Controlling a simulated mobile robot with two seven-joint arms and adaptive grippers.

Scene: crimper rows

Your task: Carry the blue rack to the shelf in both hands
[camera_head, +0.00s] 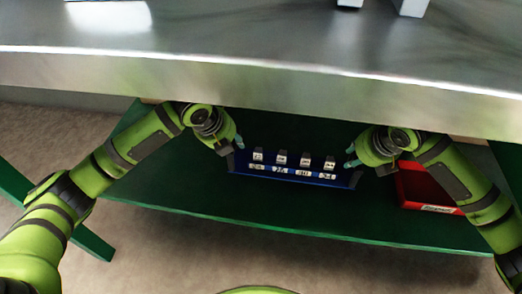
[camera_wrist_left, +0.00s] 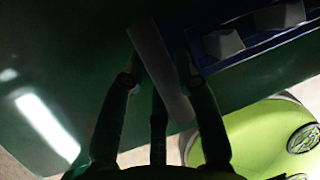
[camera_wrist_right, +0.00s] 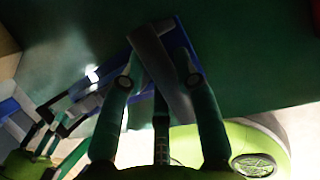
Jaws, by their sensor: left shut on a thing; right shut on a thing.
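The blue rack (camera_head: 292,180) is below the metal table top, over the green lower shelf (camera_head: 190,191). Several grey-white blocks stand in a row in it, with white labels along its front. My left gripper (camera_head: 239,146) is shut on the rack's left end, and my right gripper (camera_head: 351,156) on its right end. In the left wrist view a grey end plate (camera_wrist_left: 158,70) of the rack lies between the fingers. The right wrist view shows a like plate (camera_wrist_right: 160,68) between the fingers. I cannot tell whether the rack touches the shelf.
A red bin (camera_head: 408,187) with a white label stands on the lower shelf, right of my right gripper. The thick metal table top (camera_head: 260,60) overhangs the shelf, close above both wrists. The shelf's front part is clear.

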